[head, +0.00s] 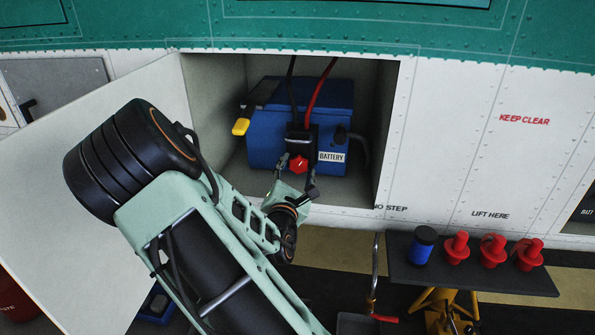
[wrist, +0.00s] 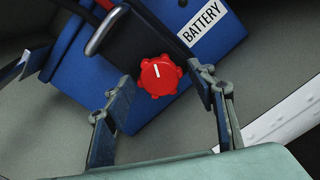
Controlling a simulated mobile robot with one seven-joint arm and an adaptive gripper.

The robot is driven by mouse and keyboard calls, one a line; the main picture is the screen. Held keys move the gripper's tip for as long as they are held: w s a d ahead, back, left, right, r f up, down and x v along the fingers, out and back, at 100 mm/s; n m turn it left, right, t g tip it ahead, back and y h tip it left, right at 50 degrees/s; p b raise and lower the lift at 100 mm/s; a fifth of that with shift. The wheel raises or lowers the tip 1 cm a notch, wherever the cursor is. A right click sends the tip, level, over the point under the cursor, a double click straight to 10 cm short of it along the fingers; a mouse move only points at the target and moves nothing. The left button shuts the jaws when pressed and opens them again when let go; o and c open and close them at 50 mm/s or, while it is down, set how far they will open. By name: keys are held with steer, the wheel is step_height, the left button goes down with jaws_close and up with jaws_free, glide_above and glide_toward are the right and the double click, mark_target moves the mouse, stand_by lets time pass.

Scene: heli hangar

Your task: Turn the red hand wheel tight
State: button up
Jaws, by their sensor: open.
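The red hand wheel (head: 298,163) is a small lobed knob on a black connector (head: 301,138) at the front of the blue battery (head: 338,110). In the wrist view the red hand wheel (wrist: 161,76) shows a white mark on its face, pointing nearly straight up. My gripper (head: 296,168) reaches into the open bay from below. In the wrist view my gripper (wrist: 168,86) is open, with one finger on each side below the wheel. The wheel appears between and just beyond the fingertips, and no finger visibly touches it.
A black and a red cable (head: 319,92) rise from the connector. A yellow-ended handle (head: 241,126) is at the battery's left. The bay door (head: 60,190) stands open at left. A dark shelf (head: 470,276) holds several red plugs and a blue can (head: 422,246).

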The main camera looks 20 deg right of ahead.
steer(key=shift+w+d, duration=0.15)
steer(key=shift+w, duration=0.05)
steer(key=c, duration=1.1)
